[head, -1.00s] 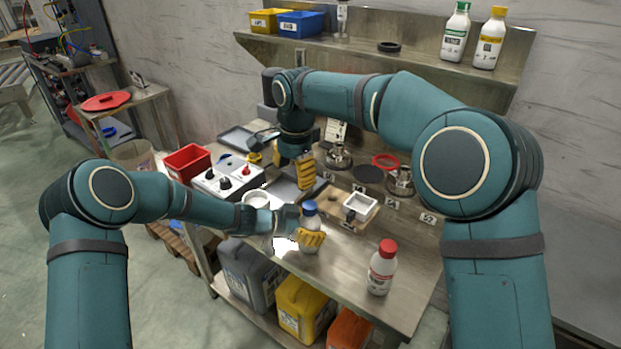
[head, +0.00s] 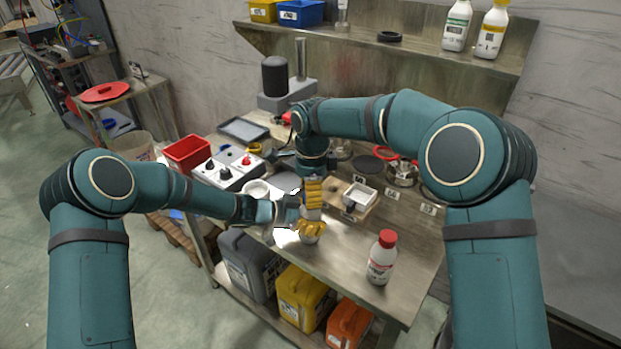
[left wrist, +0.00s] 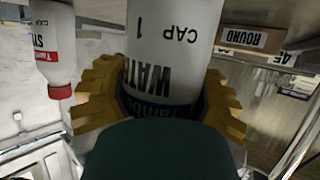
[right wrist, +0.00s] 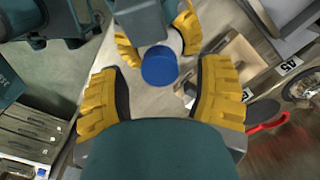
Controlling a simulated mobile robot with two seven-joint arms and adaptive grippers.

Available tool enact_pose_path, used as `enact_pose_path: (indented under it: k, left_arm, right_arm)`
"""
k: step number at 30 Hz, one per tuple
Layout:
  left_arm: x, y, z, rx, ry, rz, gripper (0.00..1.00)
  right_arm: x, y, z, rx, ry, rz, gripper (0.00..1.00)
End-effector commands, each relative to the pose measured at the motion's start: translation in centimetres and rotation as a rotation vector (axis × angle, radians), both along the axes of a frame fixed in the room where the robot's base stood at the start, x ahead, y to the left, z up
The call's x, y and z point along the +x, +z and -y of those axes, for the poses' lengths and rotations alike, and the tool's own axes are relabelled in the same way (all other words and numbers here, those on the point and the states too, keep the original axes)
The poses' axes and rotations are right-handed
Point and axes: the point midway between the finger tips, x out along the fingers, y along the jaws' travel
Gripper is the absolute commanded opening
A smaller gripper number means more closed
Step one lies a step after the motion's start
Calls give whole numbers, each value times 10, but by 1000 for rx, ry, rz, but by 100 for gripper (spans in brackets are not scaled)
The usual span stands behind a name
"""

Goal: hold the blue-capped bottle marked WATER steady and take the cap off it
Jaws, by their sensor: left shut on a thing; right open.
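The WATER bottle is white with dark print and fills the middle of the left wrist view (left wrist: 165,55). My left gripper (head: 312,230) is shut around its body and holds it upright over the front of the bench. The blue cap (right wrist: 159,66) is on the bottle and sits between the open yellow fingers of my right gripper (right wrist: 160,82), with a gap on both sides. In the head view the right gripper (head: 313,190) points down just above the left one and hides the cap.
A red-capped white bottle (head: 382,258) stands to the right on the bench. A control box with knobs (head: 228,169) and a red bin (head: 187,153) are at the left. Bare bench lies between the held bottle and the red-capped one.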

Motion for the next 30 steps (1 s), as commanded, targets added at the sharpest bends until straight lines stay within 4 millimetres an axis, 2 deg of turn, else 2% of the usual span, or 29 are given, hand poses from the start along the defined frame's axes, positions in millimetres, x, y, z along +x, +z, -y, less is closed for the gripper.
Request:
enact_pose_path:
  k: [6, 14, 17, 18, 20, 27, 30]
  left_arm:
    - [0, 1, 0, -1, 0, 1, 0]
    - [0, 1, 0, -1, 0, 1, 0]
    - [0, 1, 0, -1, 0, 1, 0]
    - [0, 1, 0, -1, 0, 1, 0]
    - [0, 1, 0, -1, 0, 1, 0]
    - [0, 1, 0, -1, 0, 1, 0]
    - [0, 1, 0, -1, 0, 1, 0]
  right_arm:
    - [0, -13, 0, 0, 2, 0, 65]
    - [0, -14, -1, 0, 2, 1, 65]
    - [0, -14, -1, 0, 2, 1, 36]
    - [0, -14, -1, 0, 2, 1, 22]
    - [0, -14, -1, 0, 2, 1, 0]
    - [0, -14, -1, 0, 10, 1, 0]
    - [0, -14, -1, 1, 81, 2, 0]
